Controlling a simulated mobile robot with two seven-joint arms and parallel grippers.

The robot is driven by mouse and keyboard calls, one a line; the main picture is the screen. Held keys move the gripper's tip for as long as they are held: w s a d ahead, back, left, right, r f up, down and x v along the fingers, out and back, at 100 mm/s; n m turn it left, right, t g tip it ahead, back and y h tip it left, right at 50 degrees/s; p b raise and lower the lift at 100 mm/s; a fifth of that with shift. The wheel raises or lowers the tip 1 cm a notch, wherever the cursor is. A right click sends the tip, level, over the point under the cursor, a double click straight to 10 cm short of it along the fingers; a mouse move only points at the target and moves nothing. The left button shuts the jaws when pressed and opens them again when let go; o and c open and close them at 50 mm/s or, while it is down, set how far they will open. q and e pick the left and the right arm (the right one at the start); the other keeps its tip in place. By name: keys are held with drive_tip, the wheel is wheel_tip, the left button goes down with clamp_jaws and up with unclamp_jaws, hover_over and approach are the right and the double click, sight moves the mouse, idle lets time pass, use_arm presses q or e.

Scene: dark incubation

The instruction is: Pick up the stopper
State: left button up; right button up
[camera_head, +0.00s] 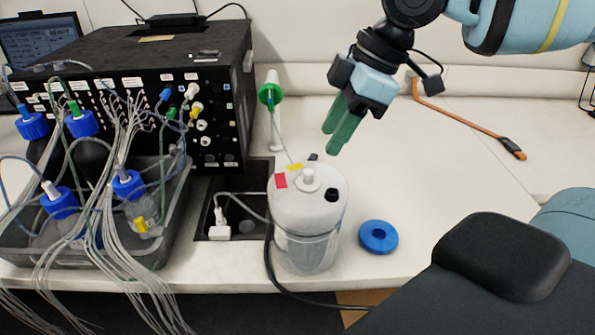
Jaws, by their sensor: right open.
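A white canister (300,215) with a clear lower part stands near the table's front edge. Its top carries a white central knob (308,177), red and yellow labels, and a round black piece (332,195) that may be the stopper or an opening. A small dark object (313,157) shows by the canister's back rim; I cannot tell what it is. A blue ring-shaped piece (379,237) lies flat on the table to the canister's right. My right gripper (334,141) has green fingers, open and empty, pointing down above and behind the canister, apart from it. My left gripper is not in view.
A black instrument box (200,65) stands at the back left. A grey tray (170,235) at left holds blue-capped bottles and many tubes. A green-topped white stand (271,94) is behind the canister. The table's middle right is clear.

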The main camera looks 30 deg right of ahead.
sight(310, 171)
drive_tip(key=shift+s+a+f, duration=0.1)
drive_tip(key=shift+s+f, duration=0.15)
drive_tip(key=shift+f, duration=0.15)
drive_tip(key=shift+x, duration=0.9)
drive_tip(key=shift+w+a+x, duration=0.1)
drive_tip(key=shift+a+x, duration=0.1)
drive_tip(key=shift+x, duration=1.1)
drive_tip(key=shift+w+a+x, duration=0.15)
drive_tip(key=shift+x, duration=1.15)
drive_tip(key=shift+r, duration=0.2)
clamp_jaws()
